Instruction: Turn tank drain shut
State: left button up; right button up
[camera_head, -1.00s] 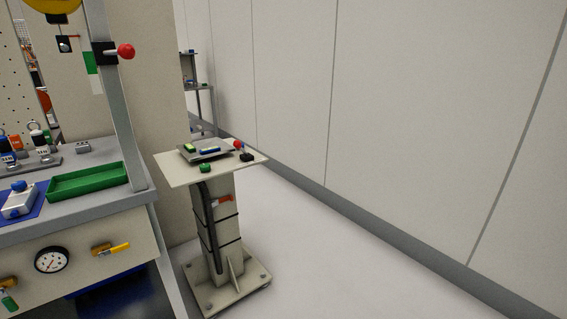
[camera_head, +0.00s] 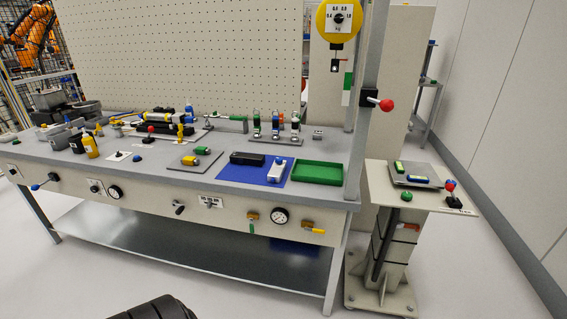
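Two brass valves are on the front panel of the workbench, either side of a round white gauge (camera_head: 279,215). The left valve (camera_head: 252,217) has a green handle (camera_head: 252,228) that hangs down. The right valve (camera_head: 307,224) has a yellow handle (camera_head: 317,230) that points right, roughly level. No readable label tells me which is the tank drain. A dark blue shape (camera_head: 298,247), perhaps a tank, shows partly under the bench behind the panel. Neither of my grippers is in view.
The workbench edge (camera_head: 200,190) carries a green tray (camera_head: 318,172) and a blue mat (camera_head: 235,170). A pedestal table (camera_head: 378,180) stands close at its right. A lower shelf (camera_head: 180,255) runs below. The floor in front is clear. A black ribbed part (camera_head: 160,308) shows at the bottom.

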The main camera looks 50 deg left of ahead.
aim_at(318, 232)
jog(key=u, duration=1.5)
